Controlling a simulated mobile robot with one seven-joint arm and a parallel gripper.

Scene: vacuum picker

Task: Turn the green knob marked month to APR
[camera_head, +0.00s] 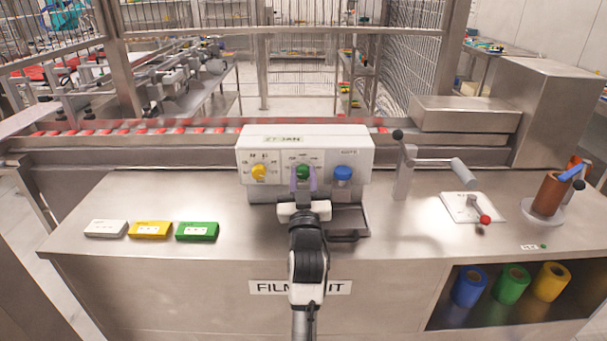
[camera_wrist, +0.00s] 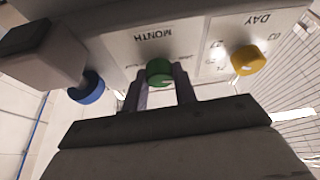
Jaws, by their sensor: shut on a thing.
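The green knob (camera_head: 303,171) is in the middle of the front of a white box (camera_head: 352,148) on the steel counter. The wrist view, turned upside down, shows the green knob (camera_wrist: 159,72) under the word MONTH. My gripper (camera_head: 303,182) reaches it from the front, and its two fingers (camera_wrist: 161,82) stand on either side of the knob, shut on it. The label on top of the box (camera_head: 283,139) seems to end in JAN. Where the knob points is hidden or too small to tell.
A yellow knob (camera_head: 259,172) marked DAY in the wrist view and a blue knob (camera_head: 343,173) flank the green one. White, yellow and green blocks (camera_head: 197,231) lie at left. A crank (camera_head: 430,162) and a lever plate (camera_head: 490,205) stand at right.

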